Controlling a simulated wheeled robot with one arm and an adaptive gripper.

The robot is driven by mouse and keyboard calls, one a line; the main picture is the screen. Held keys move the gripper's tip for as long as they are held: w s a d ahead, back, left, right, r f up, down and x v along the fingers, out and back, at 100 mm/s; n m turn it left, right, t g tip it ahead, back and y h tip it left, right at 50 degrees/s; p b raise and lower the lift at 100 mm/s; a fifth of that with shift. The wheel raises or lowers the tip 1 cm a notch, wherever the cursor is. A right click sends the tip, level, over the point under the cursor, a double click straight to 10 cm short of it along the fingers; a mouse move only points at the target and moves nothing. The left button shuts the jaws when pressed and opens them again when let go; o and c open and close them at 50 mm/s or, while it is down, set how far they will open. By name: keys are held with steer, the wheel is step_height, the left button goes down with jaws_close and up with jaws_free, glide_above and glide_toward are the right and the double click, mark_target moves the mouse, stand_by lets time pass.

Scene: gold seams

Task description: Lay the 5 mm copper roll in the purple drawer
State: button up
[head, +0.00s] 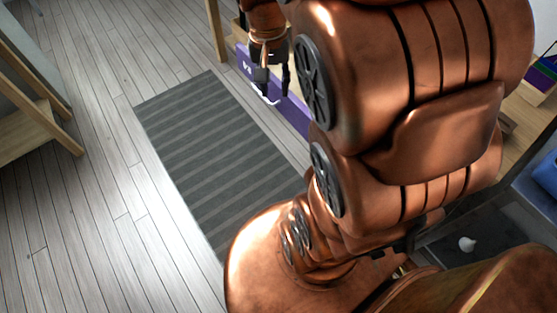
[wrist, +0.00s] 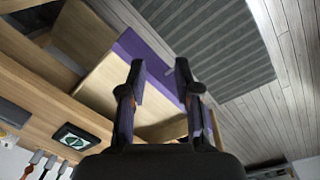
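The purple drawer (head: 292,113) is partly visible in the head view, with a white marking on its front and my arm covering much of it. In the wrist view its purple front (wrist: 143,48) borders pale wood, and the drawer appears pulled out. My gripper (head: 272,80) is at the drawer front in the head view; contact cannot be told. In the wrist view my gripper (wrist: 160,72) has its two dark fingers apart, with nothing seen between them but the drawer behind. The copper roll is not seen in either view.
A grey striped mat (head: 205,140) lies on the pale plank floor beside the drawer. A wooden frame (head: 35,120) stands at the left. A small white object (head: 467,243) is on a dark surface at the lower right. A dark framed panel (wrist: 76,140) shows in the wrist view.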

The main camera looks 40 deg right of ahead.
steer(key=s+a+n, duration=0.4)
steer(key=s+a, duration=0.1)
steer(key=s, duration=0.2)
steer(key=s+a+f+n+g, duration=0.1)
steer(key=s+a+n, duration=0.3)
steer(key=s, duration=0.4)
steer(key=shift+s+a+f, duration=0.15)
steer(key=shift+a+f, duration=0.1)
steer(key=shift+a, duration=0.45)
